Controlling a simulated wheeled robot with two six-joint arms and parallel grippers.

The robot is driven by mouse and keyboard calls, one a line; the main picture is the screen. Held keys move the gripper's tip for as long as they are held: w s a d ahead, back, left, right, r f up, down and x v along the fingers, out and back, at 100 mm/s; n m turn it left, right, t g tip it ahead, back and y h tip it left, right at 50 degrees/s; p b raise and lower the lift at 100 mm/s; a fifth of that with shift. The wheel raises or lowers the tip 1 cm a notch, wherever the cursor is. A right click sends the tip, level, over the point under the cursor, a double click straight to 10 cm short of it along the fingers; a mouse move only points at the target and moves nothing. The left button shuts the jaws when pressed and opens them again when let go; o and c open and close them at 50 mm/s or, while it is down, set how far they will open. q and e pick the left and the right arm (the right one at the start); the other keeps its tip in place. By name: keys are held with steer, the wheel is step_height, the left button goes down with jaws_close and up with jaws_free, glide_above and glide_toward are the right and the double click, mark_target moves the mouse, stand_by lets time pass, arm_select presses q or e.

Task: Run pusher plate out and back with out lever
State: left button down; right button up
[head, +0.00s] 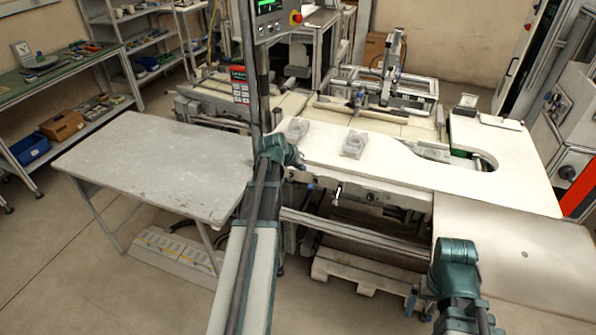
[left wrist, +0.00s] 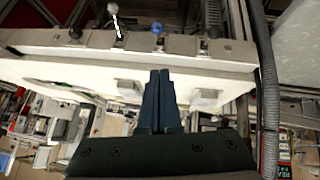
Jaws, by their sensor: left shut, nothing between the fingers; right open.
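A lever with a pale handle (head: 337,190) stands at the front edge of the white worktop (head: 400,178). In the left wrist view the lever (left wrist: 114,14) is beyond that edge, up and left of my fingertips, beside a blue knob (left wrist: 157,28). My left gripper (left wrist: 160,73) is shut and empty above the worktop, apart from the lever. In the head view my left arm mostly hides it. My right gripper (head: 421,303) is low at the front right, partly hidden by its arm, and open. I cannot clearly make out the pusher plate.
A grey table (head: 150,165) stands at the left and a bare panel (head: 500,245) at the front right. A dark post with a control box (head: 270,18) rises behind my left arm.

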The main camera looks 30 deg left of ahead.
arm_select(q)
steer(key=b, duration=0.5)
glide_above(312, 184)
steer(key=s+a, duration=0.1)
steer(key=s, duration=0.2)
step_height(312, 184, down, 6)
steer(key=shift+s+d+f+b, duration=0.1)
steer(key=shift+d+f+b, duration=0.15)
steer(key=shift+f+b, duration=0.4)
steer(key=shift+s+d+f+b, duration=0.1)
steer(key=shift+d+f+b, duration=0.1)
steer(key=shift+f+b, duration=0.4)
